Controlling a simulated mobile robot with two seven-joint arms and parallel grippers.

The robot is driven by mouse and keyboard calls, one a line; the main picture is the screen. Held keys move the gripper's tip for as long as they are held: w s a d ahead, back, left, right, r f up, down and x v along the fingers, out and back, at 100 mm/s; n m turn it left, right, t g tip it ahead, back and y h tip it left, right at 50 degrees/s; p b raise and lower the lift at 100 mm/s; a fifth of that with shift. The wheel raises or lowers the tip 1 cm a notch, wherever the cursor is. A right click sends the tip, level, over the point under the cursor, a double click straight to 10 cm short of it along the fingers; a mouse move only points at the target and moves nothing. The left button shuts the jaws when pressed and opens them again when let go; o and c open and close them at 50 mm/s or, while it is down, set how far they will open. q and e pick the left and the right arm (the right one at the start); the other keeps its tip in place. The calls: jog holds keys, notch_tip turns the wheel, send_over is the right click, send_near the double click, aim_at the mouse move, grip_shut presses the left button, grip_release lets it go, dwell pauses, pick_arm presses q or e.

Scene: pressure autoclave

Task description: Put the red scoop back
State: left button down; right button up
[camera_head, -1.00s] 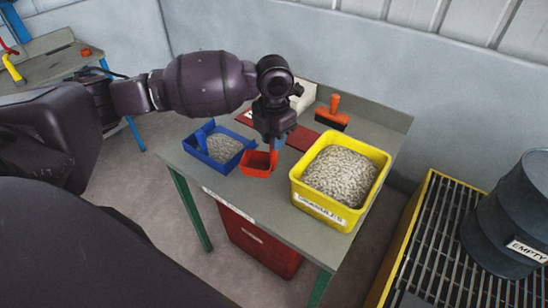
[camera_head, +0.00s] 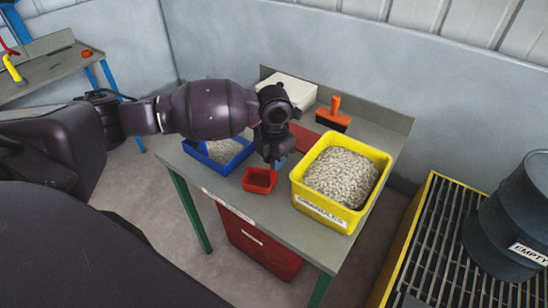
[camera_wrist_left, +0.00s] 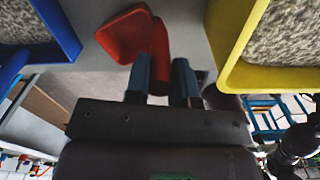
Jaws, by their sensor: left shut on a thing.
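The red scoop (camera_head: 260,180) is in my left gripper (camera_head: 276,160), low at the front part of the grey table. It is between the blue tray (camera_head: 218,168) and the yellow bin (camera_head: 325,210), which is full of pale granules. In the left wrist view, the blue-tipped fingers (camera_wrist_left: 160,78) are shut on the handle of the scoop (camera_wrist_left: 124,35). I cannot tell whether the scoop touches the table top. The blue tray holds a smaller heap of granules. My right gripper is not in view.
An orange-handled tool (camera_head: 334,114) and a pale box (camera_head: 288,90) are at the back of the table, with a dark red flat item (camera_head: 304,137) in front. A red container (camera_head: 258,246) is under the table. A dark drum (camera_head: 512,215) stands on the grating at right.

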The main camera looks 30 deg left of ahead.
pick_arm(q)
jog(key=c, duration=1.1)
grip_release()
jog(key=shift+f, duration=0.1)
jog(key=shift+o, duration=0.6)
jog(key=shift+r, duration=0.35)
notch_tip(320, 180, up, 12)
jog(key=p, duration=0.1)
jog(key=shift+f, duration=0.15)
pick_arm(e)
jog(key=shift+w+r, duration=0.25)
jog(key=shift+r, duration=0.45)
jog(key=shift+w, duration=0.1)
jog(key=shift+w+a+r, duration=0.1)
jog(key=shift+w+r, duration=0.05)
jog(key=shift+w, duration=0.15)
pick_arm(q)
jog(key=shift+f, duration=0.1)
